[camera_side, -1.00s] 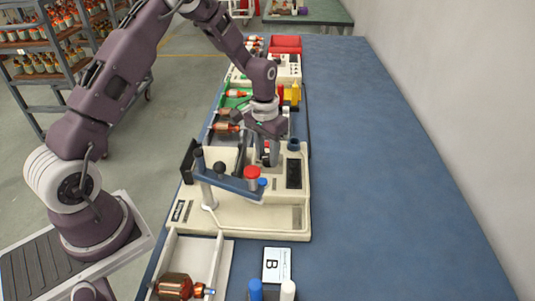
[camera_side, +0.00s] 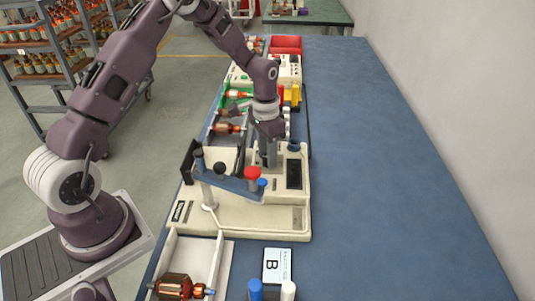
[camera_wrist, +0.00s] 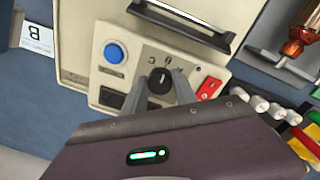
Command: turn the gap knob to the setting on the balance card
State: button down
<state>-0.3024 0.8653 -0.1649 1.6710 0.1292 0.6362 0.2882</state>
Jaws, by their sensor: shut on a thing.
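The gap knob (camera_wrist: 159,80) is a round black knob with a pale pointer mark, on the cream machine (camera_wrist: 100,70). In the side view my gripper (camera_side: 268,155) reaches down onto the machine's far part and the knob is hidden. The balance card (camera_side: 277,265) is white with a large B and lies on the blue bench in front of the machine; it also shows in the wrist view (camera_wrist: 38,37). Its small print is unreadable.
A blue button (camera_wrist: 115,52) and a red switch (camera_wrist: 209,88) flank the knob. A grey-blue arm with a red cap (camera_side: 252,173) spans the machine. A tray with a copper armature (camera_side: 174,287) stands in front. The bench's right side is clear.

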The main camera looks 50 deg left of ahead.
jog(key=c, duration=1)
grip_release()
notch_tip(320, 180, up, 7)
jog(key=shift+a+r, duration=0.1)
jog(key=shift+a, duration=0.05)
